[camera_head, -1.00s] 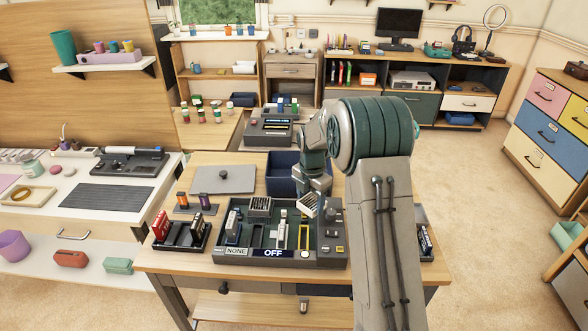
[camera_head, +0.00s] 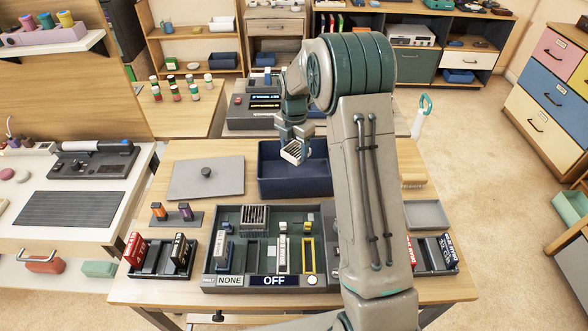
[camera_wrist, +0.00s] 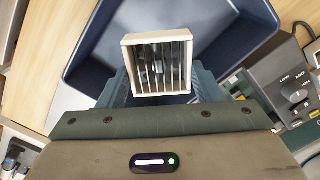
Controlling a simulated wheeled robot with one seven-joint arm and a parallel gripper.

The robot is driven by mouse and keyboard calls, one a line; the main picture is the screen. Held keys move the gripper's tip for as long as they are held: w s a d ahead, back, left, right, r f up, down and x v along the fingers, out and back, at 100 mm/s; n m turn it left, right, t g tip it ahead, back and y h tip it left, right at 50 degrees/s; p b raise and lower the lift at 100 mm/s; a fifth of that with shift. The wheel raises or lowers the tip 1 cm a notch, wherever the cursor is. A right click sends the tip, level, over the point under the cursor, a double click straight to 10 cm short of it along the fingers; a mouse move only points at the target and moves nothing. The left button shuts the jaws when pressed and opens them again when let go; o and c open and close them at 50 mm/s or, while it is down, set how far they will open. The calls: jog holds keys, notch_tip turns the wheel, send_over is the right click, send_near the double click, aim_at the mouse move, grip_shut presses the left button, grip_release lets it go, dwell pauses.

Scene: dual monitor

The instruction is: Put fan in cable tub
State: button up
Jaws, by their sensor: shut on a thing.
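The fan is a small light box with a slatted face (camera_head: 293,152). My gripper (camera_head: 294,140) is shut on it and holds it in the air. The fan also shows between my fingers in the wrist view (camera_wrist: 158,62). The tub is a dark blue open box (camera_head: 285,187) on the table, behind the dark green board; it also shows in the wrist view (camera_wrist: 95,50). In the head view the fan overlaps the tub's back part. I cannot tell exactly how high above it the fan is. The visible tub floor looks empty.
A dark green board (camera_head: 237,270) with a NONE/OFF label and several modules, including another slatted unit (camera_head: 254,217), stands in front of the tub. A grey lidded plate (camera_head: 206,178) lies left of it. Side trays (camera_head: 150,272) hold labelled blocks.

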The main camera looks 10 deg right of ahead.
notch_tip(320, 180, down, 10)
jog(key=shift+r+p, duration=0.1)
jog(key=shift+p, duration=0.5)
jog(key=shift+f, duration=0.25)
jog(key=o, duration=1)
jog(key=shift+r, duration=0.1)
